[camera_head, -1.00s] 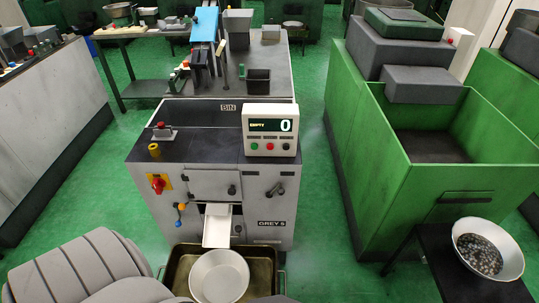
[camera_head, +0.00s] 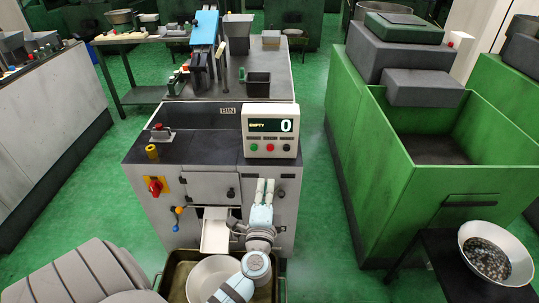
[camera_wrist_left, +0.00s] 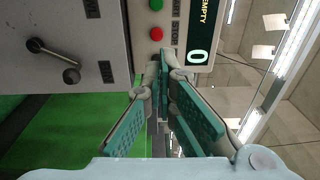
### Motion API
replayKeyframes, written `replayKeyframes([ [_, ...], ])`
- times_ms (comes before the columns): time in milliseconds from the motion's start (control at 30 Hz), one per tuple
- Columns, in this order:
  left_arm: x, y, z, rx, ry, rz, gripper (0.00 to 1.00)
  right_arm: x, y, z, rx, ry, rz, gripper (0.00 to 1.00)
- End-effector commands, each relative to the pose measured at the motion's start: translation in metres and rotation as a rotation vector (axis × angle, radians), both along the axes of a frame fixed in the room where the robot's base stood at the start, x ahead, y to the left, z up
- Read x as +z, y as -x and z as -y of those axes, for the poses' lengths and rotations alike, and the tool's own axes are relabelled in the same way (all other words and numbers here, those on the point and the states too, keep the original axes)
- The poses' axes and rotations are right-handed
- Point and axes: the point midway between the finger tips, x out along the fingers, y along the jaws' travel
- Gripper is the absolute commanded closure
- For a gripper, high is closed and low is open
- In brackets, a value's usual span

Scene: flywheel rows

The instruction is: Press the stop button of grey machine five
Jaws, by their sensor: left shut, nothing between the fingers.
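The grey machine (camera_head: 150,212) stands in the middle of the head view. Its control box (camera_head: 270,115) has a display reading EMPTY 0 and a row of green, red (camera_head: 270,147) and black buttons. The wrist view also shows the red button (camera_wrist_left: 156,34) and the green button (camera_wrist_left: 156,5); the black one is hidden there behind the fingers. My left gripper (camera_head: 265,182) is shut and empty, in front of the machine, pointing up toward the control box and below the buttons. In the wrist view its fingertips (camera_wrist_left: 166,58) show close to the red button, apparently not touching it. My right gripper is out of view.
A red switch on a yellow plate (camera_head: 155,186) and a white chute (camera_head: 215,232) are on the machine's front. A white bowl (camera_head: 203,277) sits in a tray below. A green bin machine (camera_head: 400,205) stands to the right. Green floor lies between the machines.

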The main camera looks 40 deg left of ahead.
Motion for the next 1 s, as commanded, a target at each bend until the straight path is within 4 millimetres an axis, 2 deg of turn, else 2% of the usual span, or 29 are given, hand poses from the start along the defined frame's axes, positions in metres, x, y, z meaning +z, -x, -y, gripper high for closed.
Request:
replayKeyframes([
  [267,0.004,-0.041,-0.028,0.001,-0.002,0.001,1.0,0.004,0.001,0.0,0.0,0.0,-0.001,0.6],
  [600,0.004,-0.097,-0.065,0.001,0.0,-0.001,1.0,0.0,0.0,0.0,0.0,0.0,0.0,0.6],
  [800,0.005,-0.111,-0.074,0.0,0.001,-0.001,1.0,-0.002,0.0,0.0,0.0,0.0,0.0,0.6],
  [1000,0.005,-0.112,-0.075,0.0,0.001,-0.002,1.0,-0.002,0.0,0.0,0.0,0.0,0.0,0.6],
])
